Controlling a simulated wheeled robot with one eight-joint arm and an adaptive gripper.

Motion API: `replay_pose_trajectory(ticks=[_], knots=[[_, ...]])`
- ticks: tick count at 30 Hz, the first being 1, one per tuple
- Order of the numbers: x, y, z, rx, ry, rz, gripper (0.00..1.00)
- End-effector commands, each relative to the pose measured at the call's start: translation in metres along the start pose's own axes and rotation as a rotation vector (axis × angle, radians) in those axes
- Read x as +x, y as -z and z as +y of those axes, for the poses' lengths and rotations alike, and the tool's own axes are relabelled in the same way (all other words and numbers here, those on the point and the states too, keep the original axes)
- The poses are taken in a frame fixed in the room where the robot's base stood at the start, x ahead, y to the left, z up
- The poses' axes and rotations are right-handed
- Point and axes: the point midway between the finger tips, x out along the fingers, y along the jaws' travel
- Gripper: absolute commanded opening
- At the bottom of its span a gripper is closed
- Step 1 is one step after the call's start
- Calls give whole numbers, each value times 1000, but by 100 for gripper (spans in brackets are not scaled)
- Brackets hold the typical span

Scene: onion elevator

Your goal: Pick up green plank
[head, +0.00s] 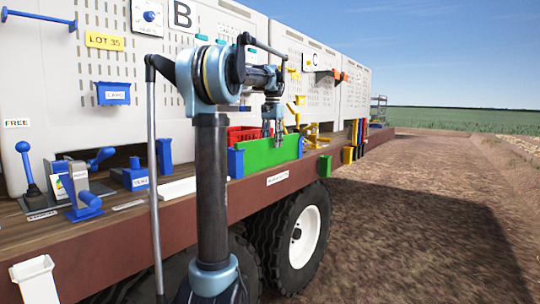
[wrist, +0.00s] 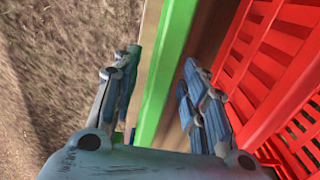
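The green plank (head: 262,156) stands on its long edge along the outer edge of the trailer bed, between two blue posts. In the wrist view the plank (wrist: 165,75) runs from top to bottom as a narrow green strip. My gripper (head: 273,133) is over the plank's upper edge in the head view. In the wrist view my gripper (wrist: 160,60) is open, with one finger on each side of the plank and a visible gap to each finger. The strip's lower end is hidden behind my gripper's body.
A red crate (wrist: 275,75) lies close to the right finger, behind the plank. A blue post (head: 235,163) stands at the plank's left end. The trailer bed (head: 125,215) holds blue levers (head: 30,170) and yellow parts (head: 315,135). Open dirt ground (head: 430,220) lies to the right.

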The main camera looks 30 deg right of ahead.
Motion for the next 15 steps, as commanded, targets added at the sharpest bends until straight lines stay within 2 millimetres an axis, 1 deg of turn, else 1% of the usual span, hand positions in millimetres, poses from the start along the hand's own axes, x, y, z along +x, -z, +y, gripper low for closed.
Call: replay_pose_trajectory(ticks=[1, 5, 8, 15], knots=[[4, 0, 0, 0, 0, 0, 40], [9, 0, 0, 0, 0, 0, 40], [17, -1, 0, 0, 0, 0, 40], [49, -4, -1, 0, 0, 0, 40]])
